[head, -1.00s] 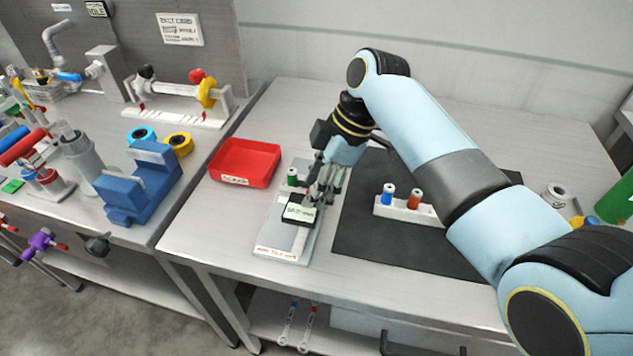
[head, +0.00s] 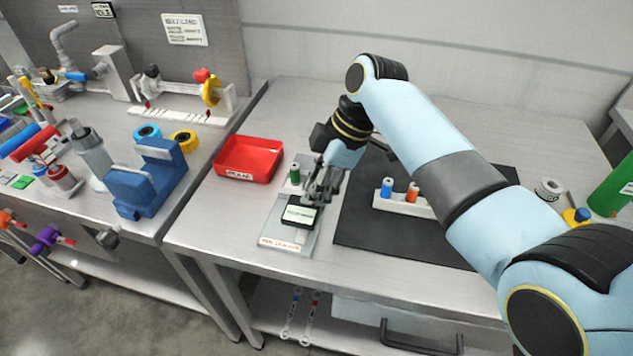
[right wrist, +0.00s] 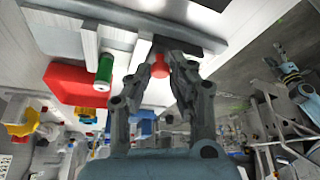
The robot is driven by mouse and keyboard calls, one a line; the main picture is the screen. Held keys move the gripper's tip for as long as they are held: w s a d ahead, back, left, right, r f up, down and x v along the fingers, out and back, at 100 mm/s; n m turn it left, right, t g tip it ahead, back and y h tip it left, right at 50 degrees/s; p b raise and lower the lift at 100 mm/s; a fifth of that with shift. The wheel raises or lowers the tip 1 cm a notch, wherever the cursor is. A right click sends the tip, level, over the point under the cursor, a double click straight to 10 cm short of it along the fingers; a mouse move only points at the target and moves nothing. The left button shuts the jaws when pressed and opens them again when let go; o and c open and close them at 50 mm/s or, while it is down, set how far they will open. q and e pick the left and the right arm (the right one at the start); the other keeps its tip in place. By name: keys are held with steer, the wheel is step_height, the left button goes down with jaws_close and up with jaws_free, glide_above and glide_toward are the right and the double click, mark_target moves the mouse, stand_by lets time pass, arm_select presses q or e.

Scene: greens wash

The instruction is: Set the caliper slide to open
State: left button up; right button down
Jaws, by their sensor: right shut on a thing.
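The caliper slide is a black block with a pale display (head: 300,213) on a flat grey caliper plate (head: 277,232) on the right-hand table. My right gripper (head: 316,194) reaches down at the far right edge of the slide. In the right wrist view my right gripper's fingers (right wrist: 166,62) are closed together on a part under the dark slide (right wrist: 180,33). A small red piece shows between the fingertips. The exact grip is partly hidden by the fingers. My left gripper is out of view.
A green cylinder (head: 295,174) stands at the plate's far end, with a red tray (head: 248,158) to the left. A black mat (head: 365,228) holds a white rack with blue and orange cylinders (head: 413,192). Bare tabletop lies in front of the plate.

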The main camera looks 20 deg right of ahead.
steer(key=shift+s+a, duration=0.6)
steer(key=shift+s, duration=0.1)
steer(key=shift+d+f, duration=0.2)
steer(key=c, duration=1.6)
jaws_free()
steer(key=shift+d, duration=0.1)
steer(key=o, duration=0.4)
steer(key=shift+s+a, duration=0.1)
steer(key=shift+a, duration=0.1)
steer(key=shift+o, duration=0.2)
steer(key=shift+w, duration=0.2)
steer(key=shift+d+r, duration=0.2)
steer(key=shift+r, duration=0.1)
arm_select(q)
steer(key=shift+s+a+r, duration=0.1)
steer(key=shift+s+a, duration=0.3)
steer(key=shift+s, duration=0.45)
arm_select(e)
steer(key=w+v, duration=0.1)
steer(key=v, duration=1)
steer(key=shift+s+r, duration=0.2)
steer(key=shift+s, duration=0.3)
